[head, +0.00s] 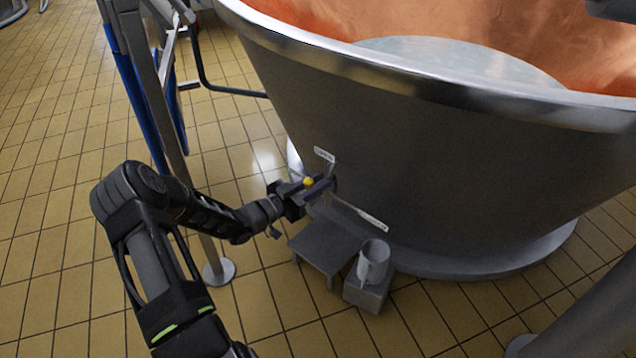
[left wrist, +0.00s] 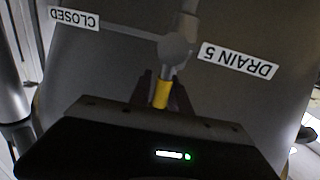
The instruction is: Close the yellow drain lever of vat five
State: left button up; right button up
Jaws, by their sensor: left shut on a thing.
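The yellow drain lever (left wrist: 161,95) is a short yellow grip on a grey stem that runs to a round hub (left wrist: 175,50) on the vat's wall. In the head view only a small yellow spot of the lever (head: 308,181) shows. My left gripper (head: 317,186) is low at the side of the large steel vat (head: 420,150). In the left wrist view the gripper (left wrist: 162,88) is shut with a finger on each side of the yellow grip. A "DRAIN 5" label (left wrist: 239,61) and a "CLOSED" label (left wrist: 73,18) appear upside down. My right gripper is not in view.
A small grey stool or step (head: 326,245) and a grey jug (head: 374,262) on a low block (head: 366,292) stand below the gripper. A steel post with a round foot (head: 217,271) and blue-sided legs (head: 137,90) stand left. Tiled floor lies open in front.

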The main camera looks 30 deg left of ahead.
pick_arm(q)
grip_shut()
